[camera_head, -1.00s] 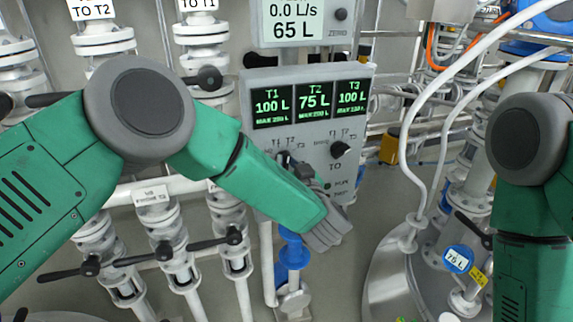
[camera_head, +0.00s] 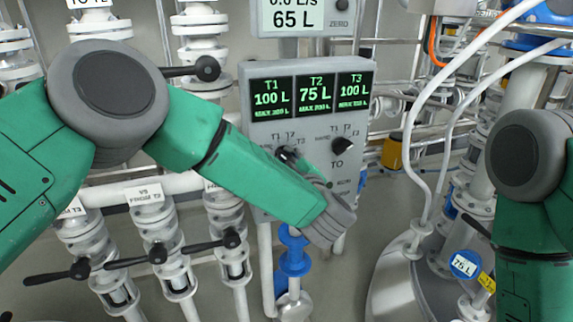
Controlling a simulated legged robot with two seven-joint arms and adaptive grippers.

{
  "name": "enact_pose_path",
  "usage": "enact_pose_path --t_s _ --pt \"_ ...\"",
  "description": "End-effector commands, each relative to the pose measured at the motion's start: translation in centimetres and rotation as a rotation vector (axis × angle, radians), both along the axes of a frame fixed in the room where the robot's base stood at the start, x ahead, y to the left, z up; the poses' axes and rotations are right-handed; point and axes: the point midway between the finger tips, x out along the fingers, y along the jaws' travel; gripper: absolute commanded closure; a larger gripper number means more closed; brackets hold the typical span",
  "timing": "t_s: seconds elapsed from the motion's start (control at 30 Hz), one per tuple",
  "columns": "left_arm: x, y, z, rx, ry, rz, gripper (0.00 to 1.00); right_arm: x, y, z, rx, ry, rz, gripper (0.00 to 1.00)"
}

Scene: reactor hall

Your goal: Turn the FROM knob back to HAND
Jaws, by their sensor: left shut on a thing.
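The grey control panel (camera_head: 258,205) faces me in the middle, with T1, T2 and T3 readouts of 100 L, 75 L and 100 L. Its left knob, the FROM knob, is at my left gripper (camera_head: 291,157), which is shut on it. The gripper and forearm cover most of this knob and its lower labels, so its pointer cannot be read. Part of a T1, T2, T3 label row shows just above. The black TO knob (camera_head: 343,147) is to the right, clear of the gripper. My right arm is at the right edge; its gripper is out of view.
A flow display (camera_head: 292,18) reading 65 L hangs above the panel. Valves with black levers (camera_head: 158,254) stand at lower left.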

Motion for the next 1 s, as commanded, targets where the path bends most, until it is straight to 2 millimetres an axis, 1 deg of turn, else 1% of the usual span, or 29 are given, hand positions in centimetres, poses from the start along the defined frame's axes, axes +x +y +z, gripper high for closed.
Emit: enact_pose_path --t_s 0.03,0.2,0.4,0.6,1.0 --pt "-0.1 -0.1 -0.5 -0.032 -0.006 -0.004 1.0 0.0 0.0 -0.5 0.0 0.0 0.0 1.0" --pt "-0.2 -0.1 -0.5 -0.131 -0.045 -0.004 1.0 0.0 0.0 -1.3 0.0 0.0 0.0 1.0" --pt "-0.2 -0.1 -0.5 -0.206 -0.072 -0.004 1.0 0.0 0.0 -1.8 0.0 0.0 0.0 1.0" --pt "-0.2 -0.1 -0.5 -0.24 -0.085 -0.003 1.0 0.0 0.0 -2.0 0.0 0.0 0.0 1.0" --pt "-0.2 -0.1 -0.6 -0.246 -0.085 -0.004 1.0 0.0 0.0 -2.0 0.0 0.0 0.0 1.0"
